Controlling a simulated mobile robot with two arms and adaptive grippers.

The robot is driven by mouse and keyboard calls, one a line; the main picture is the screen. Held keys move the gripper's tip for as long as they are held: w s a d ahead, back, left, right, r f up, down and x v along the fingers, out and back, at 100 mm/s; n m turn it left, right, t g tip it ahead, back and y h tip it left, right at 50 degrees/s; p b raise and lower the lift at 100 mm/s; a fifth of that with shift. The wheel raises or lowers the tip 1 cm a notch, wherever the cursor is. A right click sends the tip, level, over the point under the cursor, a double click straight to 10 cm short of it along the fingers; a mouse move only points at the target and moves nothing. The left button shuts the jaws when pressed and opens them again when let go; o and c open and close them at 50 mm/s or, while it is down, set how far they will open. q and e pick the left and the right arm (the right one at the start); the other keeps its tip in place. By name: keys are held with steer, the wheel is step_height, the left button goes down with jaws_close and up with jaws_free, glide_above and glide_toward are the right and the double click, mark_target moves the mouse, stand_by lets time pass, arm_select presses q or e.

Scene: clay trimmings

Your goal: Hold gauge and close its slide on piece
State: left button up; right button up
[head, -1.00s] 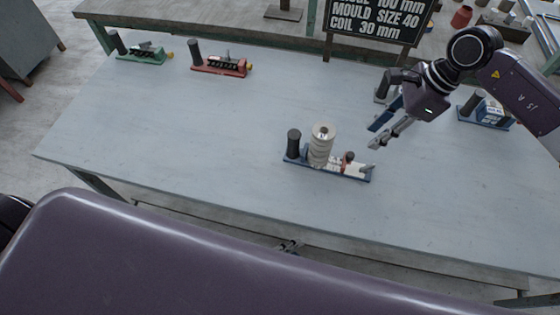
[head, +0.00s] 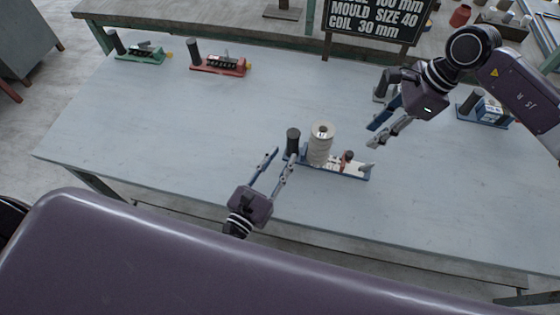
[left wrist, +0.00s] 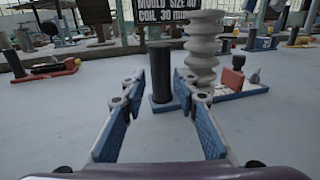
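The gauge has a blue base (head: 335,173) on the table, with an upright black handle (head: 293,141) at its left end. A pale, ribbed, stacked piece (head: 320,145) stands upright beside the handle. A small red part (head: 347,157), perhaps the slide, sits further right on the base, apart from the piece. My left gripper (head: 281,155) is open at the near side of the handle. In the left wrist view the handle (left wrist: 161,72) stands between and just beyond its fingers. My right gripper (head: 372,134) is open and empty above the table, right of the piece.
A green-based tool (head: 142,57) and a red-based tool (head: 220,68) stand at the table's far left. Another blue tool (head: 485,112) stands at the right, behind my right arm. A black sign (head: 376,20) stands at the back. The table's left middle is clear.

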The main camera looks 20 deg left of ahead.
mark_target(290, 146)
arm_select(q)
steer(key=x, duration=0.7)
steer(key=shift+w, duration=0.1)
jaws_close()
